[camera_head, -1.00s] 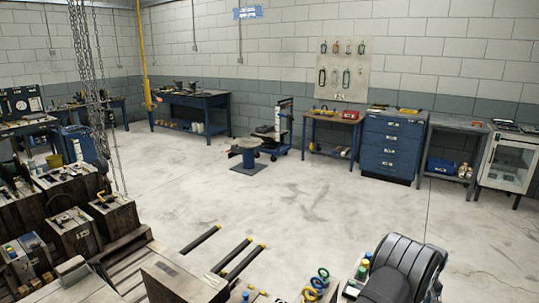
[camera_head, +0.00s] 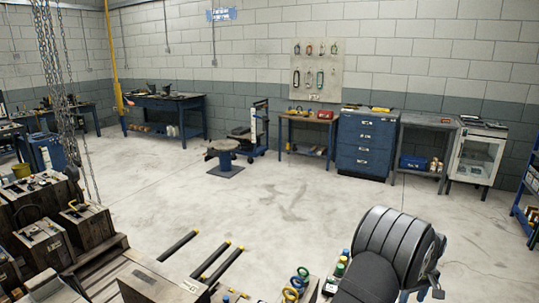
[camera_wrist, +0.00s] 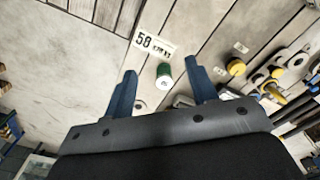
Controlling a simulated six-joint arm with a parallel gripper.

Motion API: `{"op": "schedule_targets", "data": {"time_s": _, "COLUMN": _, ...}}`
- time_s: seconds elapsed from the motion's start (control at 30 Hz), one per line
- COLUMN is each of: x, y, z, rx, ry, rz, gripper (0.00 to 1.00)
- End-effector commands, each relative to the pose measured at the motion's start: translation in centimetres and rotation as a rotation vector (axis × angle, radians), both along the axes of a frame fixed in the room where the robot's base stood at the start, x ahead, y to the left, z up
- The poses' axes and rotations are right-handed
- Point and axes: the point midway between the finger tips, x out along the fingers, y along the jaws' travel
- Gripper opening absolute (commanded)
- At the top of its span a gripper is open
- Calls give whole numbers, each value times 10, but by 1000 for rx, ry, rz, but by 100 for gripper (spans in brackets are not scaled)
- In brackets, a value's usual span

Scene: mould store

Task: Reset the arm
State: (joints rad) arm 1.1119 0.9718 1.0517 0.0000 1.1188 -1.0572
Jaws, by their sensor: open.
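My gripper (camera_wrist: 160,66) shows in the wrist view, its two blue fingers spread apart and nothing held between them. A green and white cylinder (camera_wrist: 164,76) appears between the fingers in the picture, standing on the surface beyond them; I see no finger touching it. In the head view my dark ribbed arm is at the lower right, and the gripper itself cannot be made out there.
A plate marked 58 (camera_wrist: 152,42) lies on grey boards. Yellow and black parts (camera_wrist: 273,85) lie to the right. The middle floor is open.

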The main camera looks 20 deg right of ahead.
Motion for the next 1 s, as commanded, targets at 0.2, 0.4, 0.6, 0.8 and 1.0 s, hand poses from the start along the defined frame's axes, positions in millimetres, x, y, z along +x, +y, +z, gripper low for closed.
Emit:
{"op": "schedule_targets", "data": {"time_s": 0.2, "x": 41, "y": 21, "z": 1, "rx": -1, "ry": 0, "rz": 59, "gripper": 52}}
{"op": "schedule_targets", "data": {"time_s": 0.4, "x": 75, "y": 43, "z": 1, "rx": -1, "ry": 0, "rz": 109, "gripper": 52}}
{"op": "schedule_targets", "data": {"time_s": 0.6, "x": 108, "y": 66, "z": 2, "rx": -1, "ry": 0, "rz": 159, "gripper": 52}}
{"op": "schedule_targets", "data": {"time_s": 0.8, "x": 139, "y": 91, "z": 3, "rx": -1, "ry": 0, "rz": 210, "gripper": 52}}
{"op": "schedule_targets", "data": {"time_s": 1.0, "x": 168, "y": 117, "z": 3, "rx": -1, "ry": 0, "rz": 261, "gripper": 52}}
